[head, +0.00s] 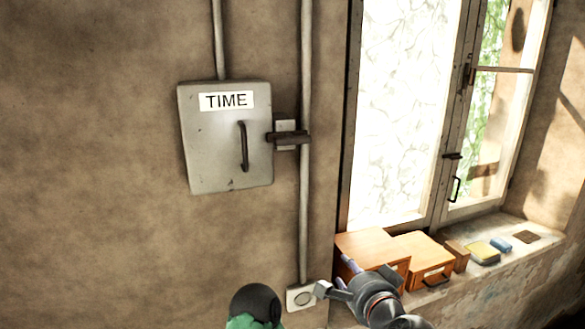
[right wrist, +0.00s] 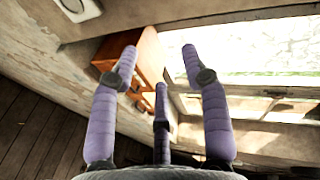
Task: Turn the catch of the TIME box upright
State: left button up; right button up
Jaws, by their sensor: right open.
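The grey TIME box (head: 207,150) is on the wall left of the window, with its lid shut and a dark curved handle (head: 243,146) on the front. Its dark catch (head: 288,138) lies about level across the box's right edge, over a small plate (head: 285,126) on the wall. My right gripper (head: 336,278) is low in the head view, below and right of the box and well apart from it. In the right wrist view its purple fingers (right wrist: 159,62) are spread, with nothing between them.
A vertical pipe (head: 305,210) runs close beside the catch down to a small wall fitting (head: 301,298). Wooden boxes (head: 424,255) and small items stand on the window sill (head: 480,282) near my right gripper. The wall below the TIME box is bare.

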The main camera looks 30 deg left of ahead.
jog(key=s+a+r+y+p, duration=0.1)
jog(key=s+a+r+p, duration=0.15)
jog(key=r, duration=0.55)
jog(key=s+a+r+y+p, duration=0.1)
jog(key=s+r, duration=0.2)
jog(key=r, duration=0.5)
jog(key=m+y+p, duration=0.1)
jog(key=y+p, duration=0.2)
send_near(294, 144)
jog(key=a, duration=0.1)
pick_arm(q)
notch_tip(294, 144, up, 8)
jog(key=shift+r, duration=0.2)
pick_arm(e)
jog(key=shift+t, duration=0.3)
jog(key=x, duration=1)
jog(key=shift+w+f, duration=0.2)
jog(key=shift+w, duration=0.1)
jog(key=shift+h, duration=0.3)
grip_shut()
